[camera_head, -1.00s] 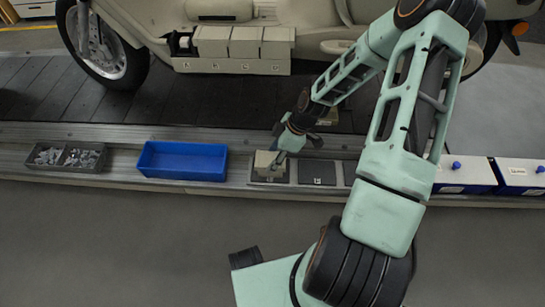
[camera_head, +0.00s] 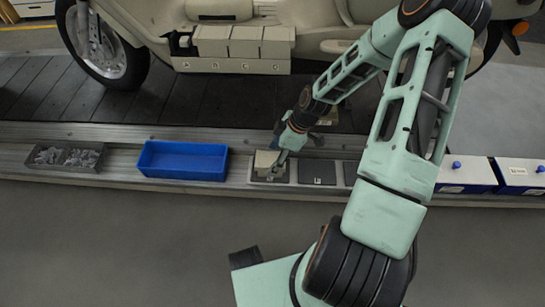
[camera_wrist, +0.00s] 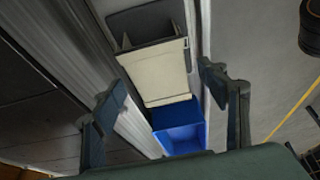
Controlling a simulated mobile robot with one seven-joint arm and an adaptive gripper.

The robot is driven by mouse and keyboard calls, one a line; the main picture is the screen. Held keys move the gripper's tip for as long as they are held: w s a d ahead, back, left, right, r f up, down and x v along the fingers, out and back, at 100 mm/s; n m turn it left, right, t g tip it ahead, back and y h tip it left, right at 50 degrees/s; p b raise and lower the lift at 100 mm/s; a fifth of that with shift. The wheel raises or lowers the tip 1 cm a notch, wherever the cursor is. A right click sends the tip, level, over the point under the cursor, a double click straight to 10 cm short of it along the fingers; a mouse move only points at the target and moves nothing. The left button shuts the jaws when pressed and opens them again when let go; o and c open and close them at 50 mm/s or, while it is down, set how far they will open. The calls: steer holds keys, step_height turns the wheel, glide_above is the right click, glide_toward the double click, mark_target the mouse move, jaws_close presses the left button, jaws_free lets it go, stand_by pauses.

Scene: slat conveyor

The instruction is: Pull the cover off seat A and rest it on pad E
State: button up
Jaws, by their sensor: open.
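The cream cover (camera_head: 266,158) rests on pad E (camera_head: 258,178), a dark square pad on the rail in front of the vehicle. In the wrist view the cover (camera_wrist: 155,72) sits against its dark pad (camera_wrist: 150,27), with the blue bin beyond it. My gripper (camera_head: 279,164) is at the cover. In the wrist view its fingers (camera_wrist: 163,80) are spread wide, one on each side of the cover, with visible gaps. Seat A (camera_head: 184,47), at the left end of the vehicle's panel, shows bare small parts and no cover. Cream covers (camera_head: 246,41) stand on the seats beside it.
The blue bin (camera_head: 182,144) stands left of pad E, and a grey tray of small parts (camera_head: 66,145) is farther left. A bare dark pad (camera_head: 317,172) lies right of pad E. Blue and white boxes (camera_head: 465,174) stand at the right. The floor in front is clear.

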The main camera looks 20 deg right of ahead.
steer(key=v, duration=1.1)
steer(key=shift+r, duration=0.15)
steer(key=shift+d, duration=0.15)
